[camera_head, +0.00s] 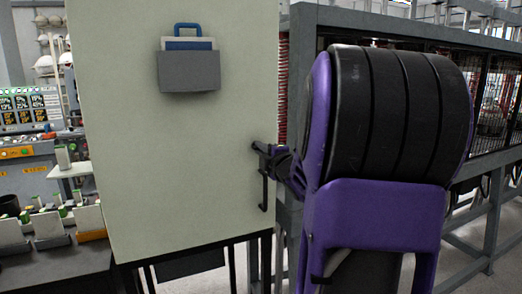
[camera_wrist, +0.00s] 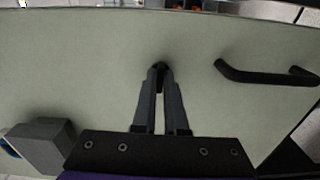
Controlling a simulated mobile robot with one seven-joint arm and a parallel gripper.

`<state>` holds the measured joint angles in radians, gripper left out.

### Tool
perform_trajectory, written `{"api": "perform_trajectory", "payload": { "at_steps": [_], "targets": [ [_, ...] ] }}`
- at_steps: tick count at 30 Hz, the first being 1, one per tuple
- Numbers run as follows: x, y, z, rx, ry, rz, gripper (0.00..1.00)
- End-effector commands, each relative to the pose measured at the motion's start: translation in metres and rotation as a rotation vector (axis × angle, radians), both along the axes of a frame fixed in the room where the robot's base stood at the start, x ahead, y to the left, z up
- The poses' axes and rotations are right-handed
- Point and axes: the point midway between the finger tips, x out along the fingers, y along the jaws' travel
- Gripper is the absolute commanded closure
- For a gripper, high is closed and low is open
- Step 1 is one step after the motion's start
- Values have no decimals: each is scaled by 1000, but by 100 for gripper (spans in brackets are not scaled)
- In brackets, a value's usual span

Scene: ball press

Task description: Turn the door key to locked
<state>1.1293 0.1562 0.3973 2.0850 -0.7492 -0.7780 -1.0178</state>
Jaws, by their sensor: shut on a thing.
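The pale door (camera_head: 150,130) of a cabinet fills the left half of the head view and most of the wrist view (camera_wrist: 90,60). My gripper (camera_head: 264,150) is at the door's right side. In the wrist view its two fingers (camera_wrist: 160,72) come together at the tips on a small dark key (camera_wrist: 159,65) at the door face. The key is mostly hidden between the fingertips, so its exact angle cannot be told. A black bar handle (camera_wrist: 265,75) is apart from the fingers; in the head view it hangs just below my gripper (camera_head: 264,192).
A grey pocket (camera_head: 188,72) with a blue clipboard-like item is fixed to the door; it shows lower left in the wrist view (camera_wrist: 42,145). A grey metal frame with mesh (camera_head: 490,110) stands at the right. A cluttered workbench (camera_head: 55,260) is at the left.

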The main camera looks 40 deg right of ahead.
Motion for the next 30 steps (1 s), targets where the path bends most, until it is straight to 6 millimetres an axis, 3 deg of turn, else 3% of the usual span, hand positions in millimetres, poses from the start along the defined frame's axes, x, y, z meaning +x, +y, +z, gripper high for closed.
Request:
{"api": "perform_trajectory", "payload": {
  "at_steps": [8, 30],
  "targets": [
    [1, 1, 1, 158, -39, 4, 100],
    [1, 1, 3, 836, -203, 4, 100]
  ]
}}
